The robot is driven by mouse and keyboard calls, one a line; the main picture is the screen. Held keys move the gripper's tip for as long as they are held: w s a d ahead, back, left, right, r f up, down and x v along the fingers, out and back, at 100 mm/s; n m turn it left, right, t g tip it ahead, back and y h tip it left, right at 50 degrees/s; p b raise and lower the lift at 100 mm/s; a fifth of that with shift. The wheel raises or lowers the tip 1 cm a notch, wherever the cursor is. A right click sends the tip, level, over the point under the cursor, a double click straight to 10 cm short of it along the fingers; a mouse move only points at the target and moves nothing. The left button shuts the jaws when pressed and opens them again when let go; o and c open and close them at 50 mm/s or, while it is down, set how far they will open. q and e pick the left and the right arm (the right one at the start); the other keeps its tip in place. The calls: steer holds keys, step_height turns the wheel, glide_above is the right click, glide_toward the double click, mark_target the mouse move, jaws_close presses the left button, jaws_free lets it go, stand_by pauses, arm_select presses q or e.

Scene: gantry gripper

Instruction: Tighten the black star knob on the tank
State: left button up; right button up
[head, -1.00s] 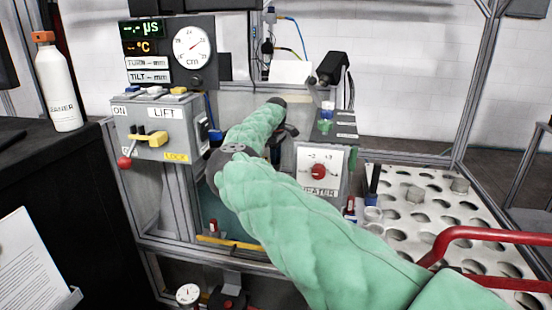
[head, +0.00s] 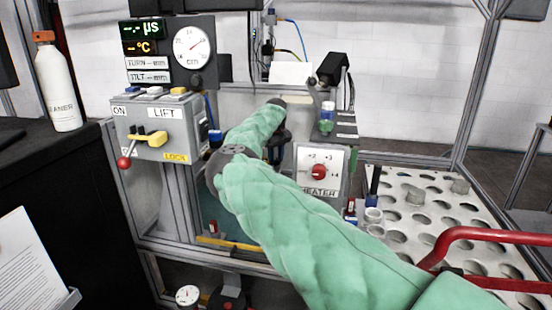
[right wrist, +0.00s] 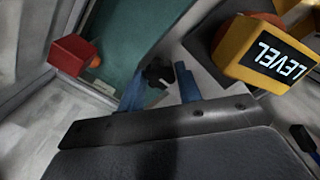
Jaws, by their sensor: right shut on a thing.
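The black star knob (right wrist: 158,72) shows in the right wrist view, between the two blue fingers of my right gripper (right wrist: 161,86). The gripper is shut on it. The teal tank wall (right wrist: 122,45) lies behind and to the left of the knob. In the head view my green-sleeved right arm reaches over the tank front. Its dark gripper (head: 280,143) is mostly hidden behind the forearm, and the knob is hidden there too. My left gripper is in neither view.
A yellow LEVEL block (right wrist: 265,52) and a red block (right wrist: 73,55) flank the gripper. The LIFT box (head: 155,128) stands left of my arm, the HEATER box (head: 320,172) right. A perforated rack (head: 420,215) and red rail (head: 470,236) lie to the right.

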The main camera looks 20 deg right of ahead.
mark_target(276, 159)
steer(key=o, duration=1)
steer(key=shift+r, duration=3.9)
